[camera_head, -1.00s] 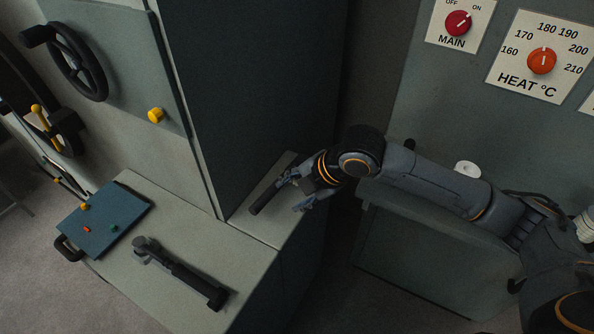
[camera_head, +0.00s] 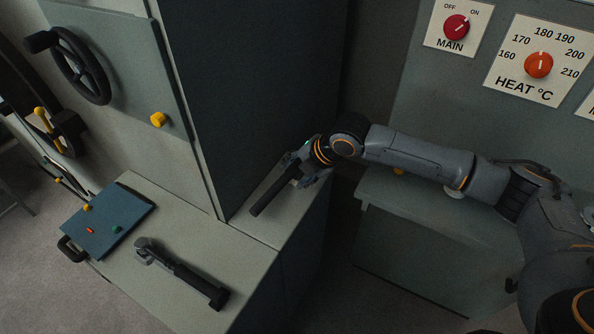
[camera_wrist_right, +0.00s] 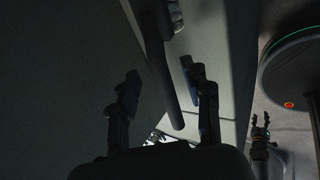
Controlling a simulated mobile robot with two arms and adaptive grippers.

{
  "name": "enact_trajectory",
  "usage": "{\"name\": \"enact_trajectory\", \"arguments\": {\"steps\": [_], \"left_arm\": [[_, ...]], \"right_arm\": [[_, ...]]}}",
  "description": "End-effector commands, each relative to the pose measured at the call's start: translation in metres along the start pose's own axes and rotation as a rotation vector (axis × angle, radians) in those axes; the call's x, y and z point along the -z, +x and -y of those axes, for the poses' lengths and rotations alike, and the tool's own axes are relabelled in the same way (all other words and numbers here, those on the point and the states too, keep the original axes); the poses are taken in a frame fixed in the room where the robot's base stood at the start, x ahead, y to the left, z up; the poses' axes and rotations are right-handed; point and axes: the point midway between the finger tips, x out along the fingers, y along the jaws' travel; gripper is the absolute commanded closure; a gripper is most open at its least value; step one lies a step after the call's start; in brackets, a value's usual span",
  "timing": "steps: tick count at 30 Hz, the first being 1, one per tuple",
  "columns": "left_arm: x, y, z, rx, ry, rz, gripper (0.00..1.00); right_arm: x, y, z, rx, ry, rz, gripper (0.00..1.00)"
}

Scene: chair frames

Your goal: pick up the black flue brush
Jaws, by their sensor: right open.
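The black flue brush (camera_head: 270,196) lies on the narrow grey ledge beside the tall dark cabinet, and its dark rod runs diagonally. In the right wrist view its rod (camera_wrist_right: 161,60) passes between the fingers, with a ridged, bristly grey part at the top edge. My right gripper (camera_head: 296,172) is open, its fingers on either side of the rod's upper right end. It also shows in the right wrist view (camera_wrist_right: 160,82), with gaps beside the rod. My left gripper (camera_wrist_right: 261,122) seems to show small at the right of that view, fingers apart; it is out of the head view.
A grey tool with a dark handle (camera_head: 185,278) and a blue panel (camera_head: 108,222) with small knobs lie on the lower counter (camera_head: 215,250). The tall dark cabinet (camera_head: 255,90) stands right beside the ledge. A grey box (camera_head: 430,255) stands below my right arm.

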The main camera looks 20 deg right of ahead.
Motion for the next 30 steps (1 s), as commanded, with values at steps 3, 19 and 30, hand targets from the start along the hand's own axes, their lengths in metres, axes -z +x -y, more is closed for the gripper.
{"name": "enact_trajectory", "arguments": {"steps": [3,19,30], "left_arm": [[0.000,-0.005,0.001,0.001,0.000,0.000,0.54],[0.002,-0.020,0.002,0.002,0.000,-0.001,0.54],[0.003,-0.020,0.002,0.001,0.001,-0.002,0.54]], "right_arm": [[0.001,0.007,-0.002,0.001,0.001,-0.001,0.51],[0.001,0.053,-0.003,0.001,-0.001,0.001,0.51],[0.001,0.053,-0.003,0.000,0.000,0.001,1.00]]}}
